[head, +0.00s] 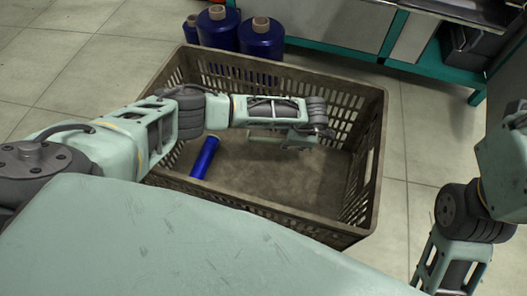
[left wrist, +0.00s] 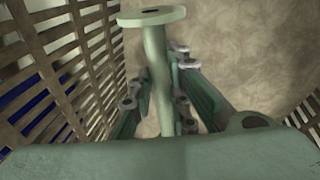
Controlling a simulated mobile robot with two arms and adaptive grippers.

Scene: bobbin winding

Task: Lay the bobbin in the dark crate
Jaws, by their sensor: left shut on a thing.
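The dark crate (head: 372,150) is a brown-grey slatted box on the floor, open at the top. My left gripper (head: 300,140) is over the inside of the crate, towards its right half. In the left wrist view my left gripper (left wrist: 158,80) is shut on a pale green bobbin (left wrist: 153,40) with a round flange at its top end. A blue cylinder (head: 205,157) lies tilted in the left part of the crate.
Blue spools (head: 261,38) with tan cores stand on the floor behind the crate. A green-framed bench (head: 400,65) runs along the back. The crate's walls stand close around my left arm. The crate floor (head: 270,185) is bare in the middle and right.

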